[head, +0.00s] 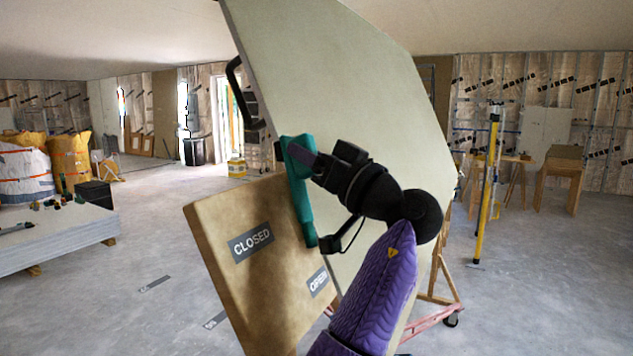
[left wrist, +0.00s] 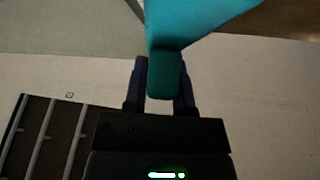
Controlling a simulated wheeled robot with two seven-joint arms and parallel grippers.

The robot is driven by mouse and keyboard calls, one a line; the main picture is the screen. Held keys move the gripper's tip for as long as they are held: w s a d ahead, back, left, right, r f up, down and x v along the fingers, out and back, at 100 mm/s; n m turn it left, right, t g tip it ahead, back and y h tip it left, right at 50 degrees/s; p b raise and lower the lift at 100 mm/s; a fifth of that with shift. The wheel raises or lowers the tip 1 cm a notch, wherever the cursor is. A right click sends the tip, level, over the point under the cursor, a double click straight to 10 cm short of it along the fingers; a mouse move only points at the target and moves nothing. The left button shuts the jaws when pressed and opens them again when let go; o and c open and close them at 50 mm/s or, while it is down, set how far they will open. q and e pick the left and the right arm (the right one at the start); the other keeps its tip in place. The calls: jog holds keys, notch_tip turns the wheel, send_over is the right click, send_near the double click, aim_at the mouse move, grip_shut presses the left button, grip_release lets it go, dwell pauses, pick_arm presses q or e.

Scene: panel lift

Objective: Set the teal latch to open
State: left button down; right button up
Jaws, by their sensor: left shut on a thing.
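The teal latch (head: 301,200) is a long bar standing close to upright, at the upper right edge of a brown board (head: 225,215). The board bears a CLOSED label (head: 251,242) on the left and an OPEN label (head: 318,281) lower right. The latch's lower end lies above and between the labels, nearer OPEN. My left gripper (head: 304,163) is shut on the latch's upper part. In the left wrist view the teal latch (left wrist: 167,75) sits between the two dark fingers of the gripper (left wrist: 163,88). My arm hides part of the board's right side. My right gripper is out of view.
A large pale panel (head: 350,90) leans tilted behind the latch, with a black handle (head: 238,90) on its left edge. A yellow level on a stand (head: 487,185) is at the right. A stack of boards (head: 60,235) with tools is at the left.

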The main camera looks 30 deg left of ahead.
pick_arm(q)
jog(key=shift+s+n+g+b, duration=0.3)
jog(key=shift+n+g+b, duration=0.2)
jog(key=shift+n+g, duration=0.3)
jog(key=shift+r+n, duration=0.1)
jog(key=shift+n, duration=0.2)
jog(key=c, duration=0.6)
grip_release()
jog(key=shift+s, duration=0.1)
jog(key=shift+o, duration=0.8)
jog(key=shift+a, duration=0.15)
jog(key=b+v, duration=0.1)
jog(key=v, duration=0.9)
